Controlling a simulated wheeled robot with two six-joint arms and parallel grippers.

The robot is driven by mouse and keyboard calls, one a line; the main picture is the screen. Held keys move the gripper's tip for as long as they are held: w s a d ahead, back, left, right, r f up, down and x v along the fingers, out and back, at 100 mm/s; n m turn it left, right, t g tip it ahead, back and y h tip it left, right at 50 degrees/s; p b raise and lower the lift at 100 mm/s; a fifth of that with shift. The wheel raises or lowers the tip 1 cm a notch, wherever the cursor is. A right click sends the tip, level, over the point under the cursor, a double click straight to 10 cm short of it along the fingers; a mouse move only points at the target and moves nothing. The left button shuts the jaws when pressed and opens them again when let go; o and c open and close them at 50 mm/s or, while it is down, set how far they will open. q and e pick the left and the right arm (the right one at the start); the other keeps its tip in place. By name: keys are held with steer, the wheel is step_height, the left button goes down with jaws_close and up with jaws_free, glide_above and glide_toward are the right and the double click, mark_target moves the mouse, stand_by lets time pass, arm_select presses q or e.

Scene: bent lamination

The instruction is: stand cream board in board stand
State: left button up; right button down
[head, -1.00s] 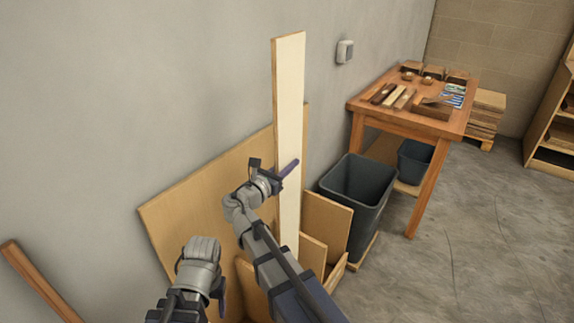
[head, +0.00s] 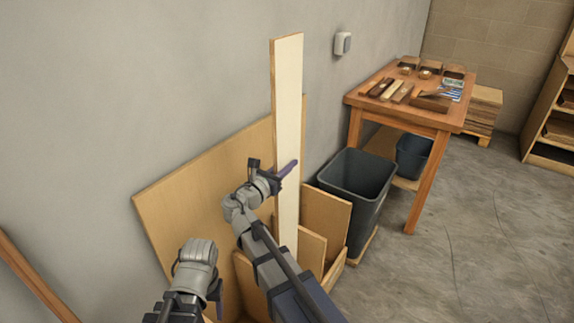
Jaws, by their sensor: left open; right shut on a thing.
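The cream board (head: 288,90) is a long, narrow, pale plank standing nearly upright in the head view. My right gripper (head: 272,176) is shut on it partway up its length. The board stand (head: 334,272) is a low wooden box below, with plywood pieces in it. The board's lower end goes down behind the stand's front pieces and my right arm, so I cannot tell whether it rests on the stand's floor. My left gripper (head: 216,298) is open and empty at the lower left, apart from the board.
A large plywood sheet (head: 190,195) leans on the wall behind the stand. A dark grey bin (head: 360,185) stands right of it. A wooden workbench (head: 400,115) with blocks and tools is further back. A brown plank (head: 30,275) leans at far left. The floor at right is clear.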

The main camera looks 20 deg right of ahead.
steer(key=shift+f+b, duration=1.45)
steer(key=shift+b, duration=0.1)
steer(key=shift+r, duration=0.1)
steer(key=shift+w+a, duration=0.15)
steer(key=shift+w, duration=0.05)
steer(key=shift+n, duration=0.4)
steer(key=shift+w+a, duration=0.7)
steer(key=shift+w, duration=0.2)
steer(key=shift+w+a, duration=0.7)
steer(key=shift+w, duration=0.2)
steer(key=c, duration=1)
jaws_free()
steer(key=shift+o, duration=1.4)
steer(key=shift+s, duration=0.1)
